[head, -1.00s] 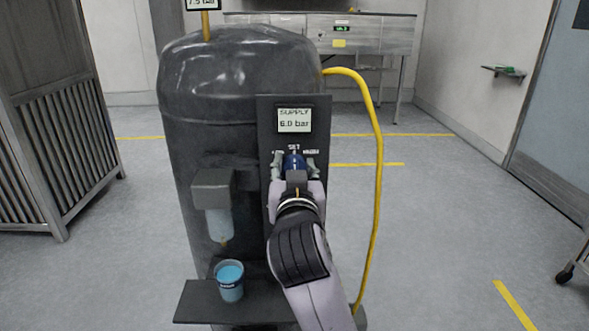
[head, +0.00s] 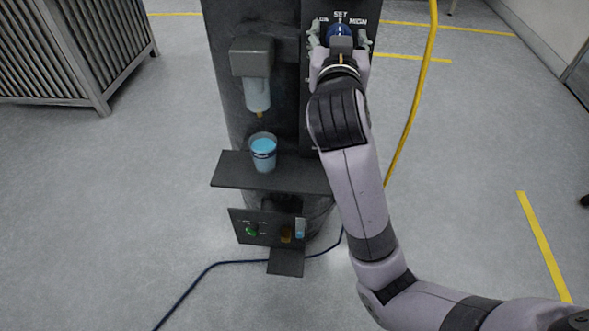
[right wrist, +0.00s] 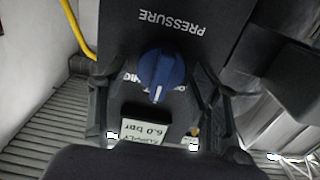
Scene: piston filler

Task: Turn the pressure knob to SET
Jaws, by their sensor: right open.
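The blue pressure knob (head: 340,31) is on the dark panel under the labels LOW, SET and HIGH in the head view. In the right wrist view the knob (right wrist: 161,72) appears upside down below the word PRESSURE, with its white mark pointing toward the supply display (right wrist: 145,130), which reads 6.0 bar. My right gripper (head: 341,42) is open, with one finger on each side of the knob. I cannot tell whether the fingers touch it. My left gripper is not in view.
A cup of blue liquid (head: 263,153) stands on a dark shelf (head: 232,172) under a filter bowl (head: 257,92). A yellow hose (head: 414,95) hangs right of the panel. A lower panel (head: 268,238) has a green knob. A blue hose (head: 212,265) crosses the floor.

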